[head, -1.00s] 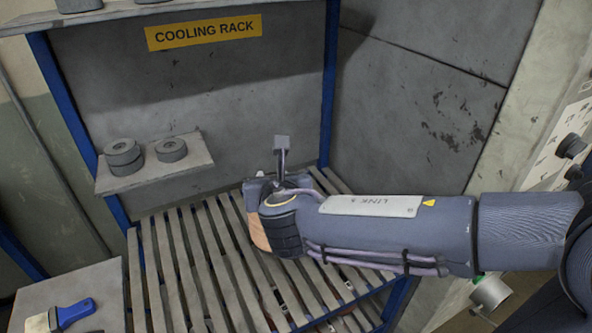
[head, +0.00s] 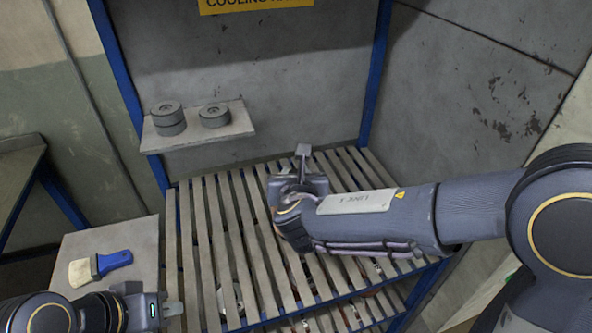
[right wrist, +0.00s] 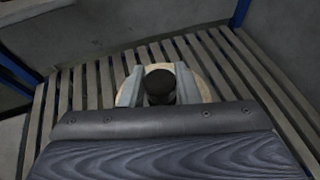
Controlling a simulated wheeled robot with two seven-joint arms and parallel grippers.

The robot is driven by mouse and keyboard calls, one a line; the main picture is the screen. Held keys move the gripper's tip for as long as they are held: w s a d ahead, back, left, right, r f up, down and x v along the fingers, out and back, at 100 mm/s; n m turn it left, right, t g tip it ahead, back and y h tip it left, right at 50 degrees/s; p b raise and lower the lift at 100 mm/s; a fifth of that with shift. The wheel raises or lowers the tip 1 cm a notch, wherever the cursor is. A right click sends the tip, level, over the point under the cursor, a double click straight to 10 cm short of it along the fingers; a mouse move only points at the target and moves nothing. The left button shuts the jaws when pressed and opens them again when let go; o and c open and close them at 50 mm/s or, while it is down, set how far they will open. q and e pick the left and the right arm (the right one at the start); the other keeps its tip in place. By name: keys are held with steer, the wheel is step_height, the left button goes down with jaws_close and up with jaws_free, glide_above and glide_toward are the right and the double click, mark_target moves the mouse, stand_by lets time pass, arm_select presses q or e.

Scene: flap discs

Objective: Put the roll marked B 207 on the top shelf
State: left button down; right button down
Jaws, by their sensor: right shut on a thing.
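My right gripper (head: 287,203) is above the slatted deck of the rack, its fingers mostly hidden behind the wrist in the head view. In the right wrist view its two fingers (right wrist: 159,90) are shut on a dark round-topped thing (right wrist: 160,83) with a tan round disc (right wrist: 205,88) around or under it. No marking on it can be read, so I cannot tell whether it is the roll marked B 207.
A small side shelf (head: 235,127) holds grey discs, two stacked (head: 168,118) and one apart (head: 214,115). The slatted deck (head: 215,220) has blue posts (head: 375,75). A brush with a blue handle (head: 115,261) lies on a grey surface (head: 140,235) at left.

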steer(key=shift+r, duration=0.2)
steer(key=shift+f, duration=0.15)
steer(key=c, duration=1.1)
jaws_free()
steer(key=shift+f, duration=0.15)
